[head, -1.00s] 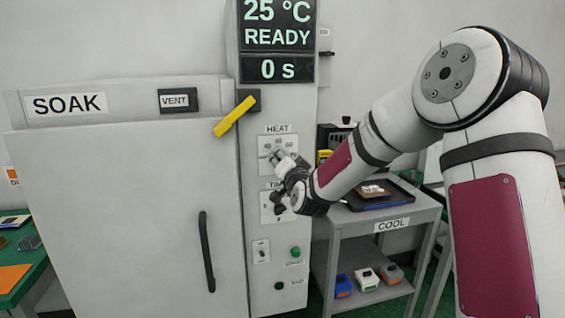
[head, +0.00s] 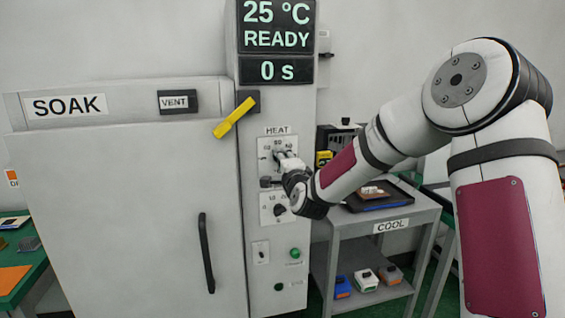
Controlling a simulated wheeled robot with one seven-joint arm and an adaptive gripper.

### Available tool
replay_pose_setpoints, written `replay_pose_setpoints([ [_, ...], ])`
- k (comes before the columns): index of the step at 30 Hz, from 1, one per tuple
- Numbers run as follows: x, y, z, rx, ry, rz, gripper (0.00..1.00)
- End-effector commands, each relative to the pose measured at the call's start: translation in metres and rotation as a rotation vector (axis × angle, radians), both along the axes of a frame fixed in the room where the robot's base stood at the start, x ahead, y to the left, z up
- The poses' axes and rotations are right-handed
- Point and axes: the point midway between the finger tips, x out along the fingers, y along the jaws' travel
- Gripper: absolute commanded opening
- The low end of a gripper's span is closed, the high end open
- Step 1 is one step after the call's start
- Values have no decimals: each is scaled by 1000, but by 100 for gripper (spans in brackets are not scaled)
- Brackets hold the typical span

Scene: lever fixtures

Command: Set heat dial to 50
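The heat dial's white plate (head: 264,146), under the HEAT label, is on the oven's control column. The display (head: 276,28) above reads 25 °C, READY and 0 s.
A second dial (head: 281,210) sits just below my gripper. A switch (head: 261,252) and a green button (head: 295,253) are lower. A yellow lever (head: 234,118) sticks out at upper left. The COOL cart (head: 428,214) stands close right of the column.

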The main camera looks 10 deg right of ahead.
Motion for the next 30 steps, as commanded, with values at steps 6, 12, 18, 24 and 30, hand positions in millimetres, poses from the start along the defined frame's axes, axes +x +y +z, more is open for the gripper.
replay_pose_setpoints([
  [6, 0, 0, -1, 47, 2, 0, 7],
  [12, 0, 0, -1, 58, 2, 1, 7],
  [18, 0, 0, -1, 57, 2, 1, 7],
  [24, 0, 0, -1, 56, 2, 0, 55],
  [30, 0, 0, -1, 56, 1, 0, 55],
])
